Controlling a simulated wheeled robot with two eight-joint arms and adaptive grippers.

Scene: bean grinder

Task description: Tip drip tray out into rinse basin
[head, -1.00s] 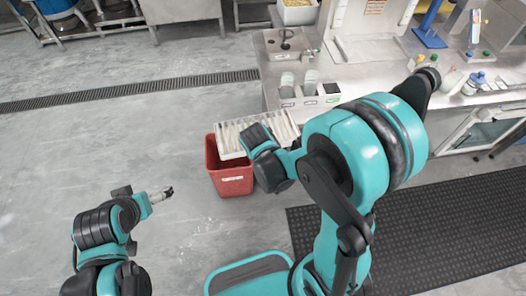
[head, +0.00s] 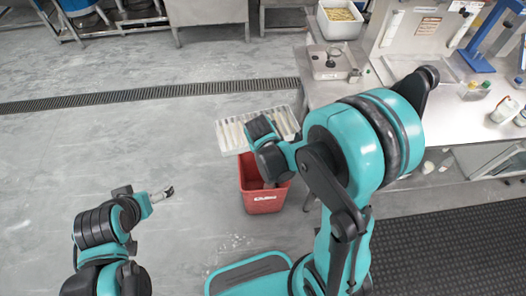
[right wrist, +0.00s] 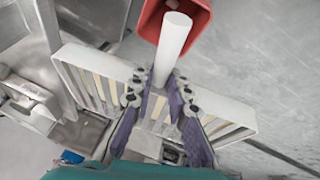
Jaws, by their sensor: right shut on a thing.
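The white drip tray (head: 232,135) is shallow, with ribs and tan strips inside. It hangs off the floor above the back of the red bin (head: 265,199), which looks like the rinse basin. In the right wrist view the tray (right wrist: 85,70) spreads to both sides behind the fingers. My right gripper (right wrist: 160,80) is shut on a white bar of the tray, whose end points towards the red bin (right wrist: 199,22). The tray's tilt is hard to judge. My left gripper (head: 166,193) is apart at the left, over bare floor, its fingers too small to read.
A steel counter (head: 345,92) stands at the back right, with a white bin of yellow contents (head: 340,20) behind. A floor drain (head: 130,97) crosses the left. A black mat (head: 450,240) lies at right. The floor at left is clear.

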